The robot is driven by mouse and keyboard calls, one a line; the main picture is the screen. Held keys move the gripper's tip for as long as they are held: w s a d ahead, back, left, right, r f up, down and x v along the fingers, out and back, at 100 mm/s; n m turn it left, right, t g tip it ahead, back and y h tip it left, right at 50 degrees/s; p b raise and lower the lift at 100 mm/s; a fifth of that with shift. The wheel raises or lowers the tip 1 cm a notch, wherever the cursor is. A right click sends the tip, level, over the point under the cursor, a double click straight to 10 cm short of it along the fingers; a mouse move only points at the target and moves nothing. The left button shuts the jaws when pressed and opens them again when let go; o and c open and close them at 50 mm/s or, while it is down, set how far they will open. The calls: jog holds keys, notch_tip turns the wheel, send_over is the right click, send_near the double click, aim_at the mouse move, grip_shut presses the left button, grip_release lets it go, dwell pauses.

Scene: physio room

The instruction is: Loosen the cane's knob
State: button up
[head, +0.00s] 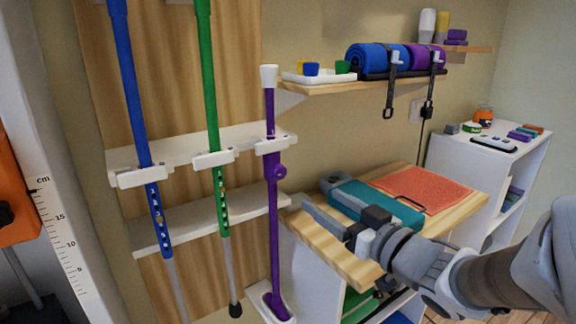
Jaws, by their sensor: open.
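The purple cane (272,211) stands upright in a white wall clip (276,144), with its lower end at a white foot holder (272,304). Its round purple knob (280,171) sticks out on the right side of the shaft, just below the clip. My gripper (326,220) is open and empty, to the right of the cane and lower than the knob in the picture. It is apart from both.
A blue crutch (133,90) and a green crutch (211,90) hang left of the cane. Behind my gripper is a wooden table (462,200) with a teal case (385,208) and an orange mat (425,190). A shelf (350,84) with rolled mats juts out above.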

aim_at(282, 173)
jog(key=b+x, duration=0.3)
jog(key=x, duration=1.2)
jog(key=shift+s, duration=0.1)
grip_shut()
jog(key=shift+f, duration=0.1)
